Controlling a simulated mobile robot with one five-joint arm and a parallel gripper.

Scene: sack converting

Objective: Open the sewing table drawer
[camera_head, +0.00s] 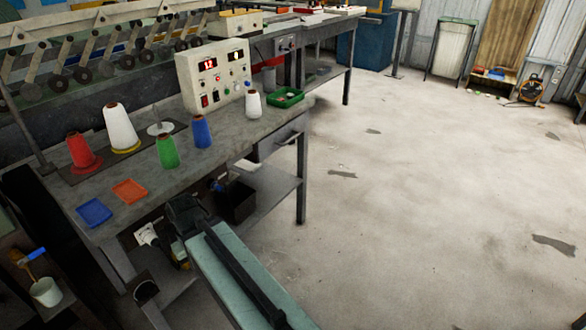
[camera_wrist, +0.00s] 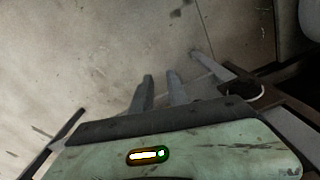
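The sewing table (camera_head: 215,160) is a grey worktop on metal legs, running along the left of the head view. Its grey drawer (camera_head: 278,138) hangs under the right-hand edge of the top and looks shut, though a small gap would be hard to see. In the wrist view my gripper (camera_wrist: 160,77) has its two grey fingers apart, with only floor showing between them. In the head view my green arm reaches in from the bottom, low beside the table's front; the fingertips cannot be made out there. The drawer is not recognizable in the wrist view.
Thread cones, including a blue one (camera_head: 201,131), a control box (camera_head: 214,75) and a green tray (camera_head: 285,97) stand on the top. A dark bin (camera_head: 236,202) sits on the lower shelf. A table leg (camera_head: 301,180) stands below the drawer. The floor to the right is open.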

